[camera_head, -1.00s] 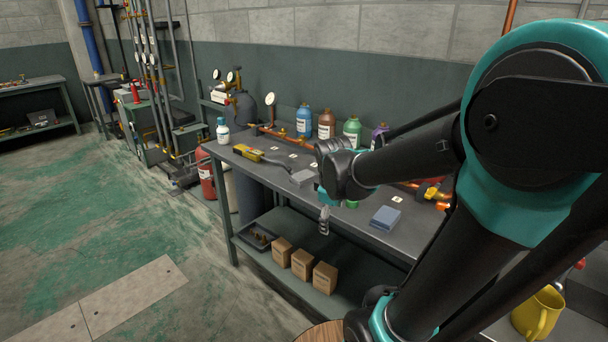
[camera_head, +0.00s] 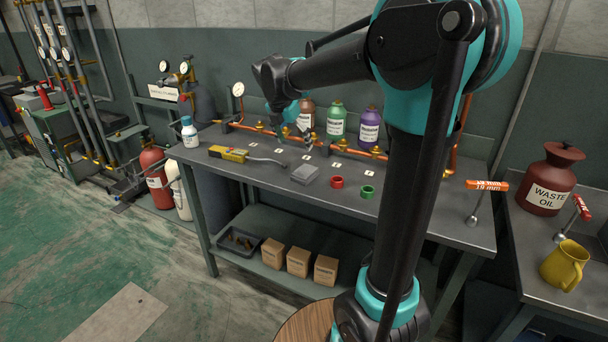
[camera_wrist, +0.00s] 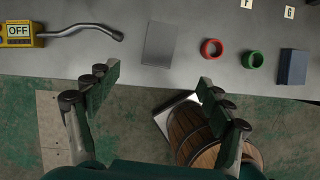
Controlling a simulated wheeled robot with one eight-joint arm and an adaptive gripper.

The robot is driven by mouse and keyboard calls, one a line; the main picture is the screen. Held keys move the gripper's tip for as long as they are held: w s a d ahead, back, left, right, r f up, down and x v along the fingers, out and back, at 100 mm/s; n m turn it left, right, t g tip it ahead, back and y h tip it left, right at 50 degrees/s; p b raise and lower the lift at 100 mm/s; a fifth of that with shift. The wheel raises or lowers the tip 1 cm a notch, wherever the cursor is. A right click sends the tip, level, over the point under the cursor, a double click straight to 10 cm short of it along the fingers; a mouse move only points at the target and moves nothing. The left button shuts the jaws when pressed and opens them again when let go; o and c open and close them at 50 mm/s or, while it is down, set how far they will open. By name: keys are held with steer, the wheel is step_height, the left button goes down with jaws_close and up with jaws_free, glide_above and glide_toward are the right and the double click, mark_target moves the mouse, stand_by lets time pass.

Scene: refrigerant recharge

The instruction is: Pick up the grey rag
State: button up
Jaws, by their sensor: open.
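The grey rag (camera_head: 305,174) is a flat folded rectangle on the workbench top, near its front edge. In the wrist view the grey rag (camera_wrist: 160,43) lies flat beyond my fingertips, roughly in line with the gap between them. My gripper (camera_wrist: 155,80) is open with its two fingers spread and nothing between them. In the head view my gripper (camera_head: 300,138) hangs over the bench and appears apart from the rag.
A yellow tool (camera_head: 229,153) with a grey wand lies left of the rag. A red ring (camera_head: 337,182) and green ring (camera_head: 367,191) sit to its right. Bottles and copper piping line the back. A barrel (camera_wrist: 195,135) stands in front.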

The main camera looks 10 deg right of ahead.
mark_target(304, 171)
steer(key=x, duration=1.4)
steer(key=shift+w+d+f, duration=0.1)
steer(key=shift+f, duration=0.05)
steer(key=shift+w+f, duration=0.1)
steer(key=shift+f, duration=0.25)
steer(key=shift+f, duration=0.25)
steer(key=c, duration=1.2)
